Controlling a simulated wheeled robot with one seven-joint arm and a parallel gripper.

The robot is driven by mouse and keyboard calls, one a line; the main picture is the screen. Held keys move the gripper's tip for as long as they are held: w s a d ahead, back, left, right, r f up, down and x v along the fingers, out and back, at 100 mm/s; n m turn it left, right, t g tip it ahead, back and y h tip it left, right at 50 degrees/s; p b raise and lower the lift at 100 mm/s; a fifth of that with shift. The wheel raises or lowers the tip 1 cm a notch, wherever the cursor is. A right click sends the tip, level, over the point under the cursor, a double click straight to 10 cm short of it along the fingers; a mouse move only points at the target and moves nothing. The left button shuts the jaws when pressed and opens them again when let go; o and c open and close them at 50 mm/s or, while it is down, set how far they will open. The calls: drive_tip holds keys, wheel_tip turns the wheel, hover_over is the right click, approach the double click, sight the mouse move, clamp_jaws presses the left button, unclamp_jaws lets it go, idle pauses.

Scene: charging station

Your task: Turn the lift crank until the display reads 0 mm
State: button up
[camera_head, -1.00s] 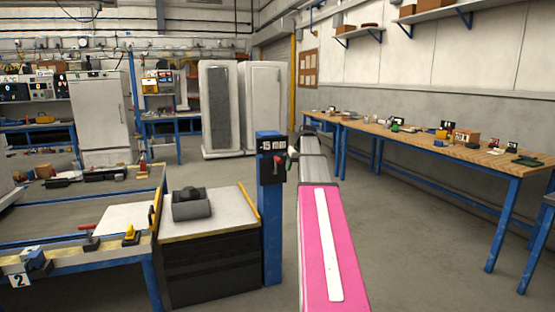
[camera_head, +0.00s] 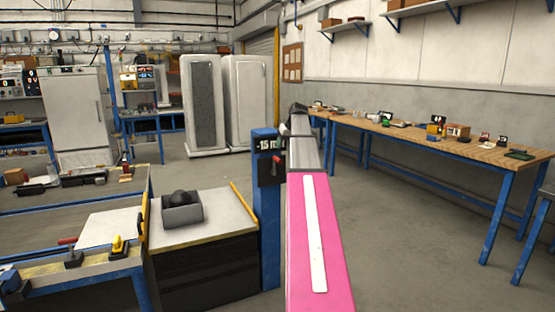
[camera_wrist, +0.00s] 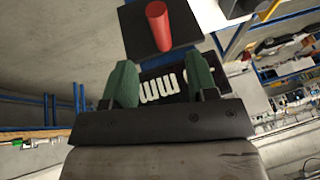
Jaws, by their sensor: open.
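The lift is a blue post (camera_head: 266,215) beside the small worktop in the head view. Its black display (camera_head: 267,144) shows "-15 m", with the right end hidden by my arm. Below the display is a black crank plate, where a bit of red shows next to my arm. In the wrist view the red crank handle (camera_wrist: 159,26) stands out from the black plate (camera_wrist: 185,18), beyond my fingertips. The display's "mm" (camera_wrist: 160,90) shows upside down between the fingers. My gripper (camera_wrist: 160,82) is open, its two green fingers apart with nothing between them.
A worktop (camera_head: 220,222) with a grey bin (camera_head: 183,212) stands left of the post. A long wooden bench (camera_head: 470,151) with small items runs along the right wall. Two tall white cabinets (camera_head: 250,100) stand behind. The floor between post and bench is clear.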

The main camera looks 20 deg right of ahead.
drive_tip(key=x, duration=0.8)
drive_tip(key=shift+f, duration=0.1)
clamp_jaws()
